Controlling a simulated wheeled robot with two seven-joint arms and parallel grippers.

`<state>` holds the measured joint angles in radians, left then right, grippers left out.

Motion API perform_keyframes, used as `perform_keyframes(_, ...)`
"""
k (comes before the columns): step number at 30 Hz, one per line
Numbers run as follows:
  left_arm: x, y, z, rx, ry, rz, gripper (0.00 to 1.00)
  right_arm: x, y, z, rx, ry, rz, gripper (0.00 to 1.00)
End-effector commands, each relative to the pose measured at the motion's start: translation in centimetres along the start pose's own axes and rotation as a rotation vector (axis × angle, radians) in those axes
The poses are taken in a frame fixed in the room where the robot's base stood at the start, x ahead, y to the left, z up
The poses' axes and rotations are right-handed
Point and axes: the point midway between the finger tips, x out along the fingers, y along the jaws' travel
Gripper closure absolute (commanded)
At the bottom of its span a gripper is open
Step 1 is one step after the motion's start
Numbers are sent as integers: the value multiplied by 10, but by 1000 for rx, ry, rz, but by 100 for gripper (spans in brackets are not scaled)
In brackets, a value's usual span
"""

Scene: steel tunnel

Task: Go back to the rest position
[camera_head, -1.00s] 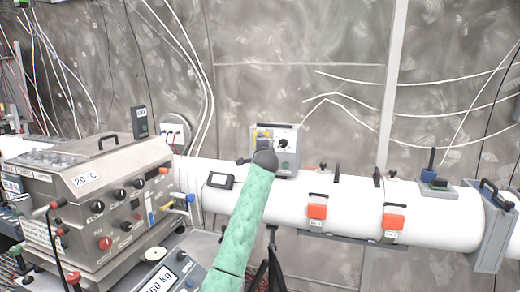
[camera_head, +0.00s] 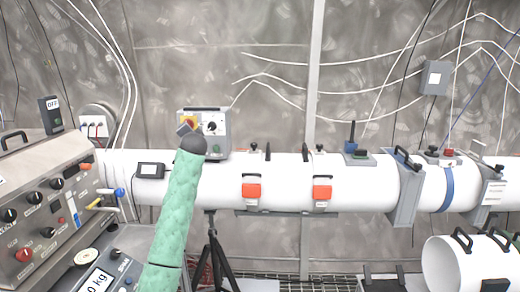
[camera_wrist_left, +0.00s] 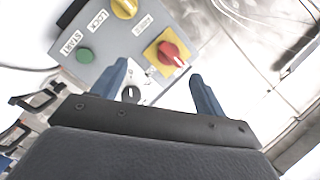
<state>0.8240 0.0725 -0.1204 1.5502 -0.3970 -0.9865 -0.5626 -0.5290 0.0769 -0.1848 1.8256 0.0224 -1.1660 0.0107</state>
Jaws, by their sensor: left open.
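My left arm, in a green sleeve, rises from the bottom of the head view. Its dark wrist covers part of a grey control box (camera_head: 217,128) on top of the white pipe; my left gripper is mostly hidden there. In the left wrist view my left gripper (camera_wrist_left: 160,85) is open, with its two blue fingers apart and nothing between them that it grips. Beyond the fingers is the box face, with a red and yellow rotary switch (camera_wrist_left: 172,54), a yellow knob (camera_wrist_left: 124,8), a green button (camera_wrist_left: 85,56) and a black key switch (camera_wrist_left: 131,93). My right gripper is not in view.
A long white pipe (camera_head: 290,180) with red-orange clamps crosses the scene. A tripod (camera_head: 212,255) stands below the pipe. A white cylinder (camera_head: 465,262) is at lower right.

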Motion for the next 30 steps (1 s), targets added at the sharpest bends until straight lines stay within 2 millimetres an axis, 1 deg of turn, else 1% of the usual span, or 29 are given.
perform_keyframes(6,-19,1,-15,-272,27,70,27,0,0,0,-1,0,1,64)
perform_keyframes(7,-22,4,-15,-307,29,85,27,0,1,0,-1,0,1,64)
perform_keyframes(8,-25,10,-14,-340,28,100,27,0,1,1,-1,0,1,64)
perform_keyframes(10,-31,30,-7,-413,18,143,27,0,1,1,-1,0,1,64)
perform_keyframes(14,-41,66,11,-495,-7,208,27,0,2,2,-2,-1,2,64)
perform_keyframes(17,-49,98,28,-541,-35,256,27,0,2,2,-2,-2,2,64)
perform_keyframes(20,-59,136,50,-582,-69,308,27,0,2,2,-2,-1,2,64)
perform_keyframes(21,-64,152,60,-596,-85,330,27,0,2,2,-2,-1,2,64)
perform_keyframes(23,-72,180,78,-615,-114,365,27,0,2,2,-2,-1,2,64)
perform_keyframes(24,-79,198,90,-626,-133,388,27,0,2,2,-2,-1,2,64)
perform_keyframes(26,-90,225,108,-639,-162,421,27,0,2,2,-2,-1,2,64)
perform_keyframes(27,-97,242,121,-646,-181,443,27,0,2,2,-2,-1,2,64)
perform_keyframes(29,-109,268,140,-652,-210,473,27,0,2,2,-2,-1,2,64)
perform_keyframes(30,-117,285,152,-655,-230,493,27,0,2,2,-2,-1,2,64)
